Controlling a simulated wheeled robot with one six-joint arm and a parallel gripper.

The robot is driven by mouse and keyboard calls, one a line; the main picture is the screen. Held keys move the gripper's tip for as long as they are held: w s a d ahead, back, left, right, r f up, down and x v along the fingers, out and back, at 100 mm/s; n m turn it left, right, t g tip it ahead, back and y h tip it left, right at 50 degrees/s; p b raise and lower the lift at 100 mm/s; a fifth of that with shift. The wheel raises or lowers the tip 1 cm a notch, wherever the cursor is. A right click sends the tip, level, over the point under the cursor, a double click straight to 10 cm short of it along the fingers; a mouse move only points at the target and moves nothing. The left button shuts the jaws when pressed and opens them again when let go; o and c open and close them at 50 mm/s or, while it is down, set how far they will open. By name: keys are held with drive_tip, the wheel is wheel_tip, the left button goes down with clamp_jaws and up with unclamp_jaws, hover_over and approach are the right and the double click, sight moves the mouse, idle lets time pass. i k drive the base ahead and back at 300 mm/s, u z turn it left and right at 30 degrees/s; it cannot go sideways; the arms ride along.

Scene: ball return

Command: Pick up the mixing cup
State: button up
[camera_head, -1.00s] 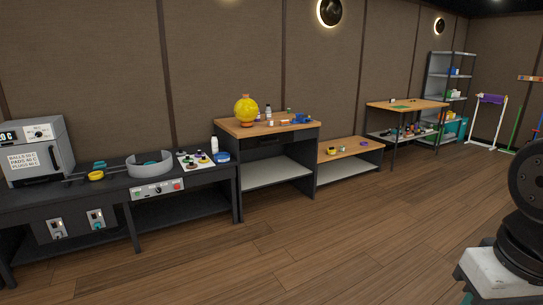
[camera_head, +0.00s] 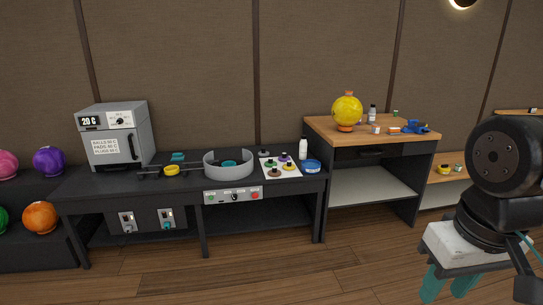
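I cannot tell for sure which item is the mixing cup. A small white and orange item (camera_head: 376,129) on the wooden-topped bench (camera_head: 325,130) looks cup-like, but it is too small to be sure. My gripper (camera_head: 448,286) is at the bottom right, pointing down, with its two teal fingers apart and nothing seen between them. It is in front of the benches, well away from the items on them.
A dark bench (camera_head: 85,183) holds an oven (camera_head: 115,137), a grey round basin (camera_head: 228,168), a yellow ring (camera_head: 171,170), a white bottle (camera_head: 303,148) and a blue tub (camera_head: 312,167). A yellow ball (camera_head: 347,111) stands on the wooden bench. Bowling balls (camera_head: 49,160) are racked at left. The floor in front is clear.

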sight(376, 128)
drive_tip(key=u, duration=0.05)
drive_tip(key=i, duration=2)
drive_tip(key=z, duration=0.9)
drive_tip(key=i, duration=1.75)
drive_tip(key=z, duration=0.7)
